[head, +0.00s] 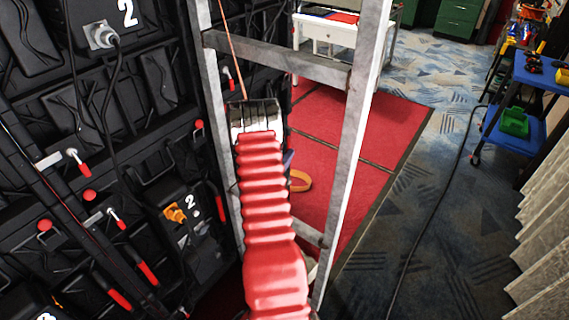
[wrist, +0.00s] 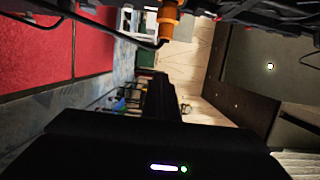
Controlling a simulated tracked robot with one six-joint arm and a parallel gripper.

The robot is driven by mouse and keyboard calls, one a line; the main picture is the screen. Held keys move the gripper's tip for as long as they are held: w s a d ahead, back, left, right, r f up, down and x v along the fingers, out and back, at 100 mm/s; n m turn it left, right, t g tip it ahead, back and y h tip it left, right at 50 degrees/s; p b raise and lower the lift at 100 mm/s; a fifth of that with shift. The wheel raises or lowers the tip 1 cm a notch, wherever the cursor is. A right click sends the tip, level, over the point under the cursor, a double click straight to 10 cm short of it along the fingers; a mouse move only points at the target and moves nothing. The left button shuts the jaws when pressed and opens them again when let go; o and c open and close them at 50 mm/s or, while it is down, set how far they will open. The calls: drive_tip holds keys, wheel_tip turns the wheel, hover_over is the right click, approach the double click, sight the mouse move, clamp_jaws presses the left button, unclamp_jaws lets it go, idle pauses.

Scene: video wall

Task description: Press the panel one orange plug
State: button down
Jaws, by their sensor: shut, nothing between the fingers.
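In the wrist view an orange plug (wrist: 168,22) with a black cable shows at the top centre, on dark equipment. No number is readable beside it, so I cannot tell which panel it is on. My gripper (wrist: 160,82) is a dark shape rising from the bottom of that view, shut and empty. Its tip appears below the plug in the picture, with a visible gap. In the head view my red ribbed arm hides the gripper. Another orange plug (head: 175,213) sits on a black panel (head: 205,245) marked 2, left of my arm.
A grey metal frame (head: 345,150) stands around and right of my arm. The black wall carries a grey plug (head: 100,36), cables and red-handled levers (head: 75,158). A blue cart (head: 540,75) stands at far right. A cable (head: 440,180) crosses the otherwise open carpet.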

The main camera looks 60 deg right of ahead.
drive_tip(key=w+d, duration=0.4)
drive_tip(key=shift+d, duration=0.15)
drive_tip(key=shift+w, duration=0.1)
drive_tip(key=shift+w+d+r, duration=0.1)
drive_tip(key=shift+w, duration=1)
